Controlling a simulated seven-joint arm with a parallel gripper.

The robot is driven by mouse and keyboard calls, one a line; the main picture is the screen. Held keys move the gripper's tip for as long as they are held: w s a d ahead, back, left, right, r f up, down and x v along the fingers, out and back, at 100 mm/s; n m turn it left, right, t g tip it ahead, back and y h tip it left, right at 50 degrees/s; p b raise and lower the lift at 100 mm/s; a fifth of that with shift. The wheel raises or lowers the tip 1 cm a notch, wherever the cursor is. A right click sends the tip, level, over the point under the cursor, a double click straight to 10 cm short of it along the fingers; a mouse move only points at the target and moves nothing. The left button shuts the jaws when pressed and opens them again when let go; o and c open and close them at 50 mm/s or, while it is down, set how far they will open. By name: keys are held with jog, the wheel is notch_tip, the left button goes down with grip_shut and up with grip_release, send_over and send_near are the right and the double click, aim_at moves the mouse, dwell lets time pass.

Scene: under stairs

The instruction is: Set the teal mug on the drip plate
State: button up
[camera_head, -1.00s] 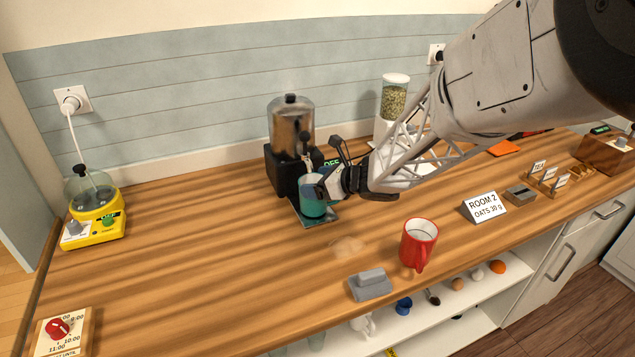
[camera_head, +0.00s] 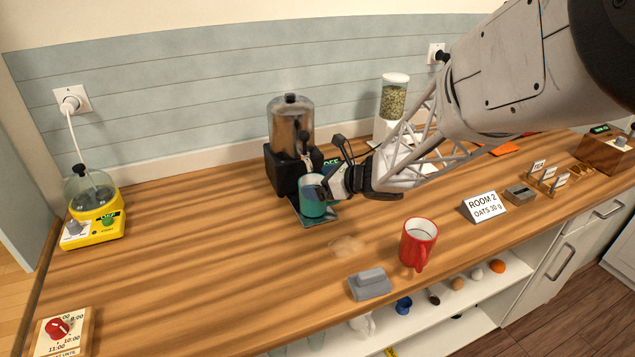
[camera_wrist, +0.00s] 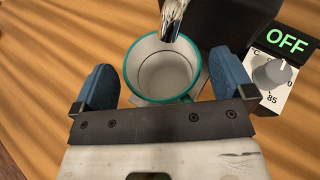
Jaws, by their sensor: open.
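My gripper (camera_wrist: 163,85) is open, with one blue fingertip on each side of the mug and small gaps visible at the rim. The head view shows my gripper (camera_head: 328,186) at the mug's right side, hiding part of it. The drip plate is mostly covered by the mug.
A red mug (camera_head: 418,246) and a grey block (camera_head: 370,285) stand near the front edge. A dial panel reading OFF (camera_wrist: 289,41) is beside the dispenser. The counter left of the dispenser is clear up to the yellow appliance (camera_head: 95,227).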

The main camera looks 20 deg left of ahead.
jog(key=v, duration=1.1)
dwell(0.7)
